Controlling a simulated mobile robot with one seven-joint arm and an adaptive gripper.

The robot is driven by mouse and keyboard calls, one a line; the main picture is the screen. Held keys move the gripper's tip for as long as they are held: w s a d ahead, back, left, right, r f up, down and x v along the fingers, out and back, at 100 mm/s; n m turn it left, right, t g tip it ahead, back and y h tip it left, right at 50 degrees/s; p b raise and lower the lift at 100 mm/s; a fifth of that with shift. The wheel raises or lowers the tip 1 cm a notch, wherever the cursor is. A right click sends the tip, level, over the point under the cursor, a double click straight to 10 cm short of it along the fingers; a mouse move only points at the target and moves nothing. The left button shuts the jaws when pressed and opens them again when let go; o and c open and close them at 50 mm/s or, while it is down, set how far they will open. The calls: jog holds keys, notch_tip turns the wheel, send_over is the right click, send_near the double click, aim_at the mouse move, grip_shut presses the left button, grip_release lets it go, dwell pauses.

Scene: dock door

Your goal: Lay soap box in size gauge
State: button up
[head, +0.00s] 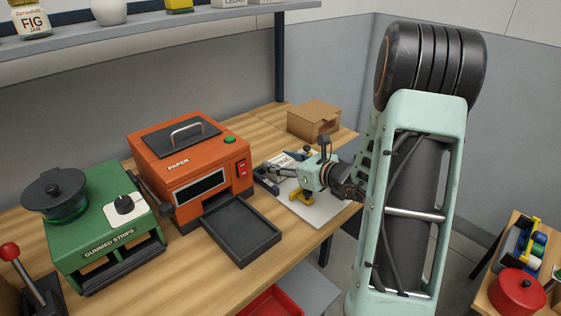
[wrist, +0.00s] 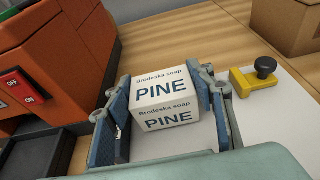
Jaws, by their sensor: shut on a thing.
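The soap box (wrist: 163,98) is a white carton with blue "Brodeska soap PINE" lettering. It sits between the two blue-padded fingers of my gripper (wrist: 166,104) in the wrist view, and the fingers are shut on it. In the head view my gripper (head: 274,174) is over the back right of the bench, with the box (head: 283,160) partly hidden. Below lies a white plate (head: 318,213) with a yellow bracket (head: 301,196), apparently the size gauge. In the wrist view the bracket (wrist: 240,84) and a black knob (wrist: 265,65) are right of the box. I cannot tell whether the box touches the plate.
An orange paper machine (head: 190,165) with a dark tray (head: 240,230) stands left of the gripper. A cardboard box (head: 313,119) is behind it. A green gummed-strip machine (head: 105,235) is farther left. A shelf (head: 150,25) runs above the bench.

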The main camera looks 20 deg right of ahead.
jog(key=shift+f, duration=0.25)
jog(key=o, duration=1.4)
jog(key=shift+o, duration=0.2)
jog(key=shift+r+p, duration=0.35)
jog(key=shift+r, duration=0.2)
jog(key=shift+s+d+r+p, duration=0.15)
jog(key=shift+s+r+p, duration=0.05)
jog(key=shift+r+p, duration=0.1)
jog(key=v, duration=1.1)
jog(key=shift+s+d, duration=0.1)
jog(key=shift+s, duration=0.15)
